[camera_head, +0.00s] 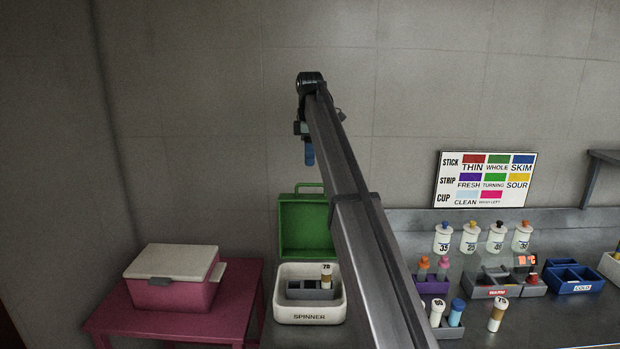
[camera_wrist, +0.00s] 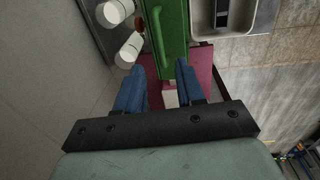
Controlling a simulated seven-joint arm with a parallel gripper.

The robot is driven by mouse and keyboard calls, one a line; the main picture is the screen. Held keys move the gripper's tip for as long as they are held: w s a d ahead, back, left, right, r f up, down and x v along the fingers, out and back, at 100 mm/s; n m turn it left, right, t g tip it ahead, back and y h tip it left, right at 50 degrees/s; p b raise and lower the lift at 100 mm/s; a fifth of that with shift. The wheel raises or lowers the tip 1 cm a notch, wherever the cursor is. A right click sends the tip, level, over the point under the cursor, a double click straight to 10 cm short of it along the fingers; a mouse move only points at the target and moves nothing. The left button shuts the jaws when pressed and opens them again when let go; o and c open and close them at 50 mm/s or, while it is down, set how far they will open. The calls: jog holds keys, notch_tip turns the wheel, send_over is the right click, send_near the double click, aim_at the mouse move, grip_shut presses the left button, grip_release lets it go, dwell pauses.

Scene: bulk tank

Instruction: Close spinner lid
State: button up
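The spinner is a white open-topped box (camera_head: 308,317) marked SPINNER. Its green lid (camera_head: 303,225) stands upright and open at the back, with a handle (camera_head: 308,186) along the top edge. Inside the box is a dark rack (camera_head: 312,291) with a vial labelled 79 (camera_head: 326,275). In the wrist view my gripper (camera_wrist: 160,66) is open and empty; the green lid (camera_wrist: 176,45) shows between and beyond the fingers, with the white box (camera_wrist: 198,22) at upper right.
A pink cooler with a cream top (camera_head: 172,265) stands on a pink table (camera_head: 245,285) at left. To the right are a purple rack (camera_head: 432,286), a grey WARM rack (camera_head: 520,290), a blue COLD rack (camera_head: 575,287), a loose vial (camera_head: 497,315) and several jars. My arm crosses the middle.

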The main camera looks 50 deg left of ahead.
jog(key=f, duration=0.7)
jog(key=shift+w+a+f, duration=0.2)
jog(key=shift+f, duration=0.1)
grip_shut()
dwell(0.4)
